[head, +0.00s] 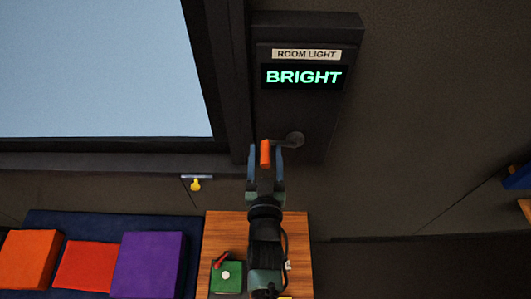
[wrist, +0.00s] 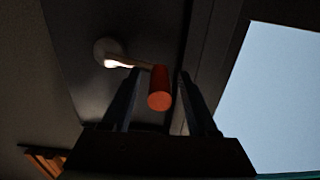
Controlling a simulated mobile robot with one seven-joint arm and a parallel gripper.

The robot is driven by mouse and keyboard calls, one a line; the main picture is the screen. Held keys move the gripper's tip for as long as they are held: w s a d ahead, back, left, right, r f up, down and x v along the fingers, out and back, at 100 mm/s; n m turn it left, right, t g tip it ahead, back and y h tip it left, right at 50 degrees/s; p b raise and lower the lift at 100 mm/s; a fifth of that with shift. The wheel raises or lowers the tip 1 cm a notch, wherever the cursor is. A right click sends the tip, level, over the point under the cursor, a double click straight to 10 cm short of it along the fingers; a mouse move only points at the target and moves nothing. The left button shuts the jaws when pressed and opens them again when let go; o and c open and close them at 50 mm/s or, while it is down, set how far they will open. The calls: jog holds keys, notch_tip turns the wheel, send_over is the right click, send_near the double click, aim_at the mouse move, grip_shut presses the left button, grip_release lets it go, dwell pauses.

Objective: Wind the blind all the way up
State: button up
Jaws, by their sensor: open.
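A crank with an orange handle (head: 265,153) sits on a dark wall panel, beside the window frame. Its round grey hub (head: 295,139) is right of the handle in the head view. My gripper (head: 265,172) is open at the handle. In the wrist view the orange handle (wrist: 159,88) lies between the two fingers, with gaps on both sides; its end faces the camera. The crank arm (wrist: 130,65) runs left to the hub. The window (head: 100,70) shows plain pale blue, and no blind is visible in the part in view.
The display above the crank (head: 303,77) reads BRIGHT under a ROOM LIGHT label (head: 306,54). A yellow knob (head: 196,185) hangs below the sill. Below are a wooden table (head: 298,225) with a green box (head: 226,277), and a dark blue seat with orange, red and purple cushions (head: 150,264).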

grip_shut()
dwell(1.4)
